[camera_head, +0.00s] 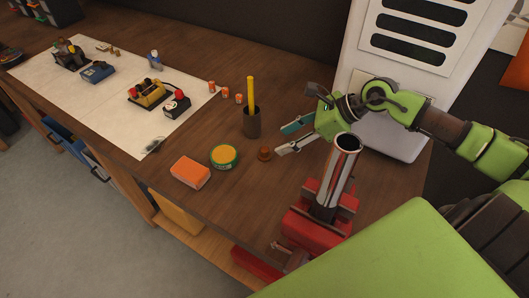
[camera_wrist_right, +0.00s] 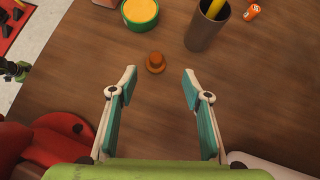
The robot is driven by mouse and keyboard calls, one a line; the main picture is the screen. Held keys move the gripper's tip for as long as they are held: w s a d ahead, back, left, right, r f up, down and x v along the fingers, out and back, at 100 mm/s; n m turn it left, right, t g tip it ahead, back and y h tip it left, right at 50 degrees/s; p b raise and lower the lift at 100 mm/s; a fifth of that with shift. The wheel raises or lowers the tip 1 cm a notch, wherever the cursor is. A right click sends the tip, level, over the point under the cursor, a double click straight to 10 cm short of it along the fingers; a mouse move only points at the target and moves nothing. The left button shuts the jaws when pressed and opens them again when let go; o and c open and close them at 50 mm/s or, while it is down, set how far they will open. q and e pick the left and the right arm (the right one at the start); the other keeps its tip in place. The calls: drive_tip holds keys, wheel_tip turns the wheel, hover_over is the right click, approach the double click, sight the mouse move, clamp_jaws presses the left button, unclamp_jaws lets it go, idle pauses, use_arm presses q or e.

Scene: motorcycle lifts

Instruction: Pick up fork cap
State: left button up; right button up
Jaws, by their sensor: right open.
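The fork cap looks like a small orange-brown round cap with a raised top (camera_head: 264,154). It stands on the wooden bench (camera_head: 227,188), right of the green and yellow tin. In the right wrist view the cap (camera_wrist_right: 155,63) sits just beyond the fingertips, centred a little left of the gap. My right gripper (camera_head: 280,140) is open and empty, its fingers pointing left over the bench towards the cap; it also shows in the wrist view (camera_wrist_right: 160,80). A shiny metal tube (camera_head: 340,170) stands upright in a red vise (camera_head: 312,228) below the gripper. My left gripper is not in view.
A green and yellow tin (camera_head: 223,156), an orange block (camera_head: 190,172) and a dark cup with a yellow stick (camera_head: 251,122) stand around the cap. Small orange pieces lie behind. A white mat (camera_head: 110,105) with tools is at left. A white cabinet (camera_head: 400,110) stands behind my arm.

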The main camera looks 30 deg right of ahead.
sight(266, 149)
drive_tip(key=shift+p+x, duration=0.45)
drive_tip(key=shift+x, duration=1.05)
drive_tip(key=p+x, duration=0.1)
drive_tip(key=x, duration=0.1)
drive_tip(key=p+x, duration=0.1)
drive_tip(key=x, duration=0.1)
drive_tip(key=shift+a+p, duration=0.4)
drive_tip(key=shift+a, duration=0.15)
drive_tip(key=shift+w+a+f, duration=0.15)
drive_tip(key=shift+f, duration=0.15)
drive_tip(key=c, duration=1.2)
